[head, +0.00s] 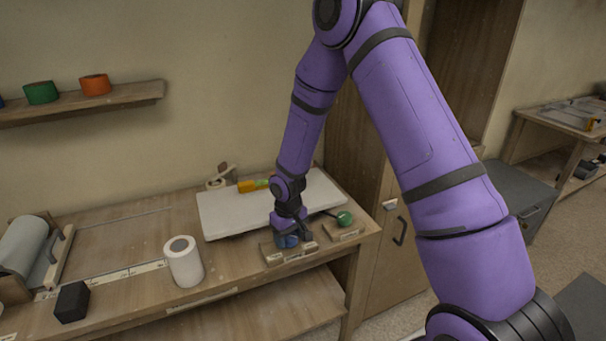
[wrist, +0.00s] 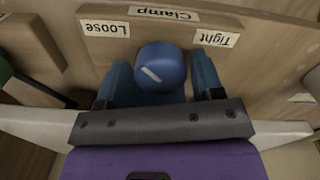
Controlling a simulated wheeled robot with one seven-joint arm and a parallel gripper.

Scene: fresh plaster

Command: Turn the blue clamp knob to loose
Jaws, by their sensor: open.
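The blue clamp knob (wrist: 160,66) shows in the wrist view in front of a wooden block with a "Clamp" label (wrist: 160,13). The "Loose" label (wrist: 105,28) is at upper left and the "Tight" label (wrist: 216,38) at upper right. A white mark on the knob's face slants from upper left to lower right, its upper end toward the Loose side. My gripper (wrist: 163,78) is open, with one blue finger on each side of the knob; whether they touch it is unclear. In the head view my gripper (head: 291,230) is down at the bench's front edge and mostly covers the knob.
A white board (head: 225,212) lies behind my gripper on the wooden bench, with a yellow-orange item (head: 247,186) on it. A green ball knob (head: 344,217) is close on the right. A white roll (head: 183,262) and a black block (head: 72,302) stand left.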

